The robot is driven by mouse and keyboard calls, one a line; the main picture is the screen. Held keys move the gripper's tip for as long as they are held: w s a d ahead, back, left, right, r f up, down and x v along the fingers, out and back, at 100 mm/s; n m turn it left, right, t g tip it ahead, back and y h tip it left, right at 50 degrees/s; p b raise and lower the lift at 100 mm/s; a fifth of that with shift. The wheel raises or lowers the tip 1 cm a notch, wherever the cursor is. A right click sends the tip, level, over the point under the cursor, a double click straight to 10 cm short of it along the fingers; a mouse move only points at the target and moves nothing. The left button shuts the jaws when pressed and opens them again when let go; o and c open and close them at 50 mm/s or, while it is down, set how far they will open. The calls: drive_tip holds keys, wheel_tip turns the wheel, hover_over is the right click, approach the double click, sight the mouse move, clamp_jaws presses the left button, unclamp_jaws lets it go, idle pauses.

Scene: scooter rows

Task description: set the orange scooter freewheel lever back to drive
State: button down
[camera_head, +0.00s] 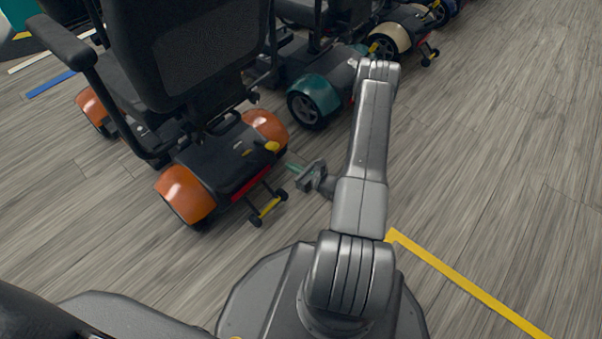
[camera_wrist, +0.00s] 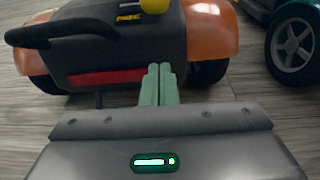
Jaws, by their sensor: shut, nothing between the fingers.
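The orange scooter (camera_head: 185,190) stands at the left with its rear towards me, with orange fenders and a black rear cover. A yellow knob (camera_head: 272,146), which looks like the freewheel lever, sits on the cover's right rear corner. In the wrist view the knob (camera_wrist: 154,5) is cut off by the top edge, near small yellow lettering (camera_wrist: 129,17); its setting cannot be read. My gripper (camera_head: 291,168) is shut and empty, its green fingers just right of and below the knob in the head view, apart from it. In the wrist view the fingers (camera_wrist: 158,82) point at the scooter's rear.
A yellow bar (camera_head: 270,207) with small black wheels sticks out behind the orange scooter. A teal scooter (camera_head: 316,95) stands beyond it, then a cream one (camera_head: 390,34). A yellow floor line (camera_head: 470,287) runs at the right. The floor at the right is clear.

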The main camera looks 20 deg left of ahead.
sight(267, 145)
drive_tip(key=w+a+r+b, duration=0.2)
drive_tip(key=a+r, duration=0.1)
drive_tip(key=a, duration=0.2)
idle(0.6)
